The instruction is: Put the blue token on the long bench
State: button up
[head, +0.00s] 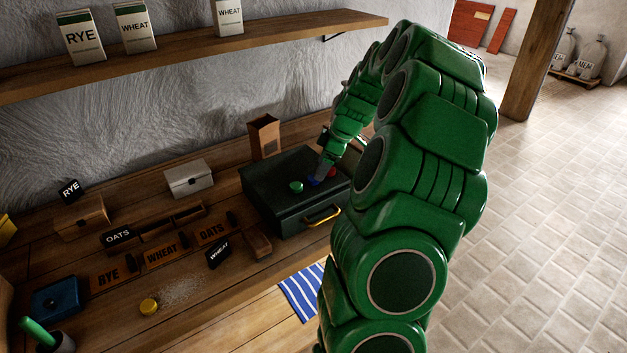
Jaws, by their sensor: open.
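The blue token (313,182) lies on top of a dark green case (262,190), between a green token (296,187) and a red token (332,173). My gripper (322,172) reaches down from my green arm, its fingertips right at the blue token and partly covering it. The gripper is open; whether the fingers touch the token is too small to tell. The case stands at the right end of the long wooden bench (200,285), which runs along the wall.
A yellow token (149,306) lies on the bench beside spilled grain. Labelled orange plates, a white box (188,178), a blue box (57,298) and a brown block (258,245) crowd the bench. A shelf (180,45) hangs above. Bare bench shows at the front.

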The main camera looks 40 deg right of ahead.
jog(key=shift+x, duration=1.9)
jog(key=shift+w+a+r, duration=0.1)
jog(key=shift+a, duration=0.1)
jog(key=c, duration=1.2)
jog(key=shift+r, duration=1.65)
jog(key=s+a+r, duration=0.6)
jog(key=s+r, duration=0.3)
jog(key=s, duration=0.3)
jog(key=shift+s+a+r, duration=0.2)
jog(key=shift+r, duration=0.1)
